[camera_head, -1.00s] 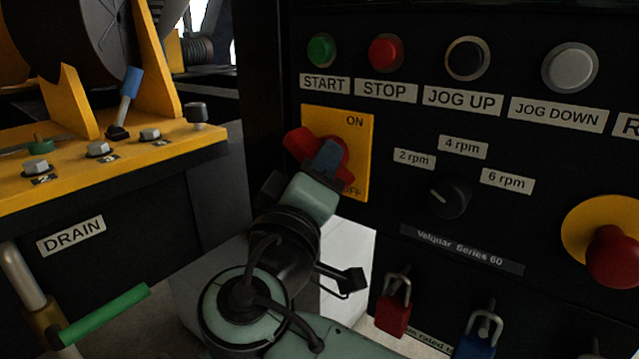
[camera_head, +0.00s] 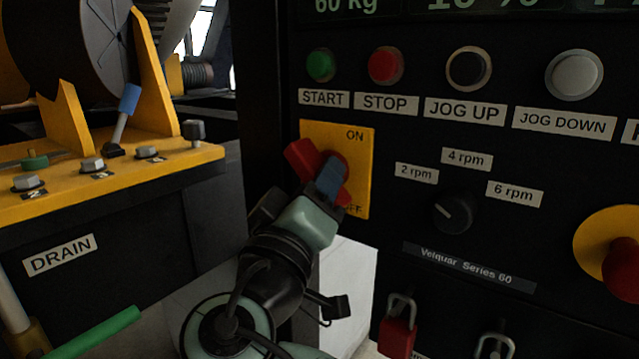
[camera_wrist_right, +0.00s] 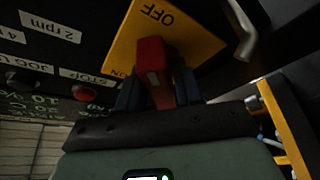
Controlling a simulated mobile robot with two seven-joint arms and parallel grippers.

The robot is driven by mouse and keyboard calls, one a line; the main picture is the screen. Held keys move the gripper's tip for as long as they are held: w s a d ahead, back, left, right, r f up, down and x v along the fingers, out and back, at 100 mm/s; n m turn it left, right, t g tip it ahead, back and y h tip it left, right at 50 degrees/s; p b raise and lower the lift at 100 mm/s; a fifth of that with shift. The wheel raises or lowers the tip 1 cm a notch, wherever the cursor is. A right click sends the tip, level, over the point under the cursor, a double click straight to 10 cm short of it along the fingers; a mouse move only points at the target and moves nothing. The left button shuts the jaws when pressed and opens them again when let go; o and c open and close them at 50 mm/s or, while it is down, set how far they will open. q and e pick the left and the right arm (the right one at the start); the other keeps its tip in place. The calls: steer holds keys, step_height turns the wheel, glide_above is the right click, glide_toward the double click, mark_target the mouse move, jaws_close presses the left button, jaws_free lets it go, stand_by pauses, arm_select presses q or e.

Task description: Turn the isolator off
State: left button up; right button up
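The isolator is a red rotary handle (camera_head: 306,160) on a yellow plate (camera_head: 357,150) marked ON at the top and OFF at the bottom. The handle slants from upper left to lower right. My right gripper (camera_head: 329,180) is at its lower part, with a blue finger in front of it, partly covering OFF. In the right wrist view the handle (camera_wrist_right: 152,65) stands between the two fingers of the gripper (camera_wrist_right: 158,92), with little gap on either side; firm contact cannot be made out. My left gripper is not in view.
START (camera_head: 320,66) and STOP (camera_head: 385,66) buttons sit above the plate. A speed knob (camera_head: 455,213) and a red emergency button (camera_head: 622,268) are to the right. A red padlock (camera_head: 397,337) hangs below. A yellow bench (camera_head: 110,185) with a blue-handled lever (camera_head: 129,100) is at left.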

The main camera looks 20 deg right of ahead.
steer(key=shift+o, duration=0.8)
steer(key=v, duration=1.3)
steer(key=shift+s, duration=0.2)
steer(key=shift+a, duration=0.15)
